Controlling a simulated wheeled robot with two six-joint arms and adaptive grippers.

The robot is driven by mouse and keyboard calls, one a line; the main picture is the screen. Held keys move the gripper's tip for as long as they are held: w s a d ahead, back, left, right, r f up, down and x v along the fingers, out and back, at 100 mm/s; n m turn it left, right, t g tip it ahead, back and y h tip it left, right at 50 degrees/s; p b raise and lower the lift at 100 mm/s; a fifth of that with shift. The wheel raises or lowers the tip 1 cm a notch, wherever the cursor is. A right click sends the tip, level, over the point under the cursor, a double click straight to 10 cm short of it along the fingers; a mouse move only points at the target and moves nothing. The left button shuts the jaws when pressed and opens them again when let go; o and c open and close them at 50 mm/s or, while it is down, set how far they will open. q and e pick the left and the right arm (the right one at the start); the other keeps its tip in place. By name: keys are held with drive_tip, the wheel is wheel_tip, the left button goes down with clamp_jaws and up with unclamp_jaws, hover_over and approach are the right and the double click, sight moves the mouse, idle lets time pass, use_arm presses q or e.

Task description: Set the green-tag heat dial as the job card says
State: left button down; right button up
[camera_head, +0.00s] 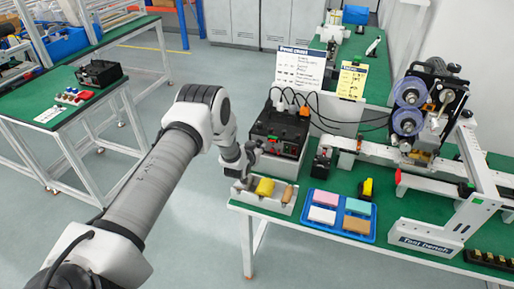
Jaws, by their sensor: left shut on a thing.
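A black control box (279,128) stands on the green bench, with dark knobs and small coloured marks on its front face. My left gripper (251,158) is at the left part of that front face, shut on what looks like a dial there. The gripper hides the dial, so its setting and tag colour cannot be told. A yellow card (351,80) and a white chart (300,68) stand behind the box; their small writing cannot be read. My right gripper is not in view.
A blue tray (313,228) with several coloured blocks lies to the right. A reel machine (426,110) stands further right. Black cables rise behind the box.

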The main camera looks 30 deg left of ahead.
use_arm(q)
drive_tip(key=shift+w+d+m+y+b, duration=0.15)
drive_tip(key=shift+m+y+b, duration=0.6)
drive_tip(key=shift+m, duration=0.45)
drive_tip(key=m+y+b, duration=0.1)
drive_tip(key=m+y, duration=0.1)
drive_tip(key=shift+f+m+b, duration=0.15)
drive_tip(key=shift+m+b, duration=0.15)
drive_tip(key=shift+b, duration=0.1)
drive_tip(key=m+y+b, duration=0.1)
drive_tip(key=m+b, duration=0.1)
drive_tip(key=m, duration=0.1)
drive_tip(key=m+t+y+b, duration=0.1)
drive_tip(key=m+b, duration=0.2)
drive_tip(key=m+t+y+b, duration=0.1)
drive_tip(key=m+y+b, duration=0.1)
drive_tip(key=m+b, duration=0.1)
drive_tip(key=shift+d+f+m, duration=0.15)
drive_tip(key=shift+f+m, duration=0.15)
drive_tip(key=shift+f, duration=0.05)
drive_tip(key=m+t+b, duration=0.1)
drive_tip(key=m+b, duration=0.1)
drive_tip(key=m, duration=0.2)
drive_tip(key=shift+t, duration=0.4)
drive_tip(key=shift+m, duration=0.4)
drive_tip(key=c, duration=1.2)
unclamp_jaws()
drive_tip(key=shift+o, duration=0.2)
drive_tip(key=shift+d, duration=0.1)
